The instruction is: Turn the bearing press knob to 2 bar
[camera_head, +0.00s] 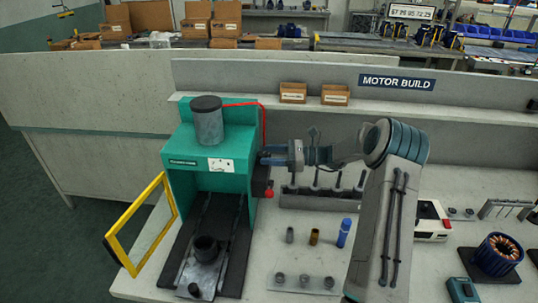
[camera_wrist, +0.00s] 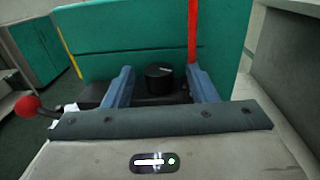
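The bearing press (camera_head: 187,155) is a teal machine with a dark-topped grey cylinder, standing on the bench in the left half of the head view. In the wrist view, its teal side wall (camera_wrist: 110,30) fills the background. A black round knob (camera_wrist: 160,78) sits between my gripper's fingers. My gripper (camera_wrist: 162,88) is open, with a visible gap on each side of the knob. In the head view, my gripper (camera_head: 268,155) is at the press's right side, and I cannot make out the knob there. The pressure setting cannot be read.
A red ball lever (camera_head: 269,193) is just below my gripper; its ball (camera_wrist: 27,106) shows at left in the wrist view. A red hose (camera_head: 262,105) runs down close by. A yellow frame guard (camera_head: 140,225) stands open at left. Small parts and a blue bottle (camera_head: 344,232) are on the bench.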

